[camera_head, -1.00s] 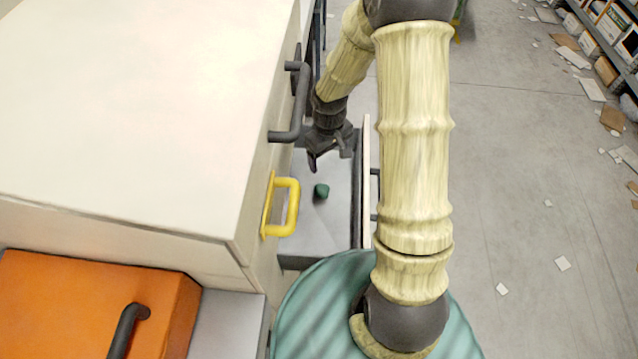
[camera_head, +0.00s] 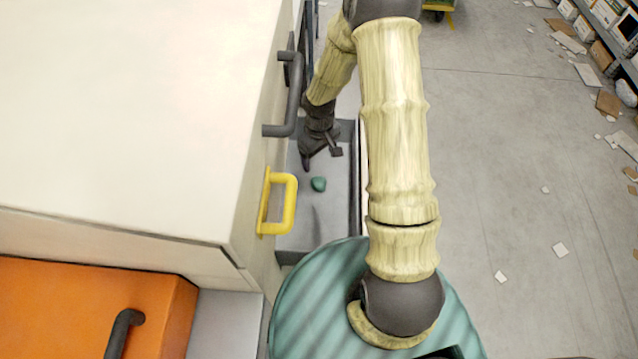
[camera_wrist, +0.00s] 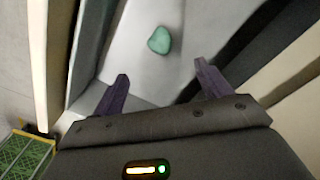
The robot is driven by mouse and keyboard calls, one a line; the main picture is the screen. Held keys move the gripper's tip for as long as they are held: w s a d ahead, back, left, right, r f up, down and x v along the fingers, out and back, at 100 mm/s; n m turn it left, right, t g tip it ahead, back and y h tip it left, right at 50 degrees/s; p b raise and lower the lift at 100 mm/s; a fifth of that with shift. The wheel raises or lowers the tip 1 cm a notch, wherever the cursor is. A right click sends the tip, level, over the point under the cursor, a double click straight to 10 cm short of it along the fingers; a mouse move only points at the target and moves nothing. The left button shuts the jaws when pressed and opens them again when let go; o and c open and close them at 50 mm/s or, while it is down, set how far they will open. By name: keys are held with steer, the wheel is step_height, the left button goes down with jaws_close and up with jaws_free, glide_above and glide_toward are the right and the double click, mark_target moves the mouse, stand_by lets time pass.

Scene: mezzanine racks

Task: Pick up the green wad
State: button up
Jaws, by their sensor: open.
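The green wad (camera_head: 318,184) is a small rounded lump lying on a grey surface (camera_head: 300,240) beside the white cabinet. My gripper (camera_head: 320,158) is just beyond the wad in the head view, with its fingers pointing down. In the wrist view the wad (camera_wrist: 159,40) lies ahead of the two dark fingers, a little left of the middle between them. My gripper (camera_wrist: 163,82) is open there, with nothing between its fingers. The wad is apart from both fingers.
The white cabinet (camera_head: 120,110) stands close on the left, with a dark handle (camera_head: 290,95) and a yellow handle (camera_head: 289,205) sticking out near the wad. An orange box (camera_head: 60,310) is at the lower left. Open floor (camera_head: 500,160) with scattered paper lies to the right.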

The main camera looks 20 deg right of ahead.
glide_above(320, 180)
step_height(320, 180, down, 8)
steer(key=shift+f, duration=0.2)
steer(key=shift+s+f, duration=0.1)
steer(key=shift+f, duration=2.5)
steer(key=c, duration=1.1)
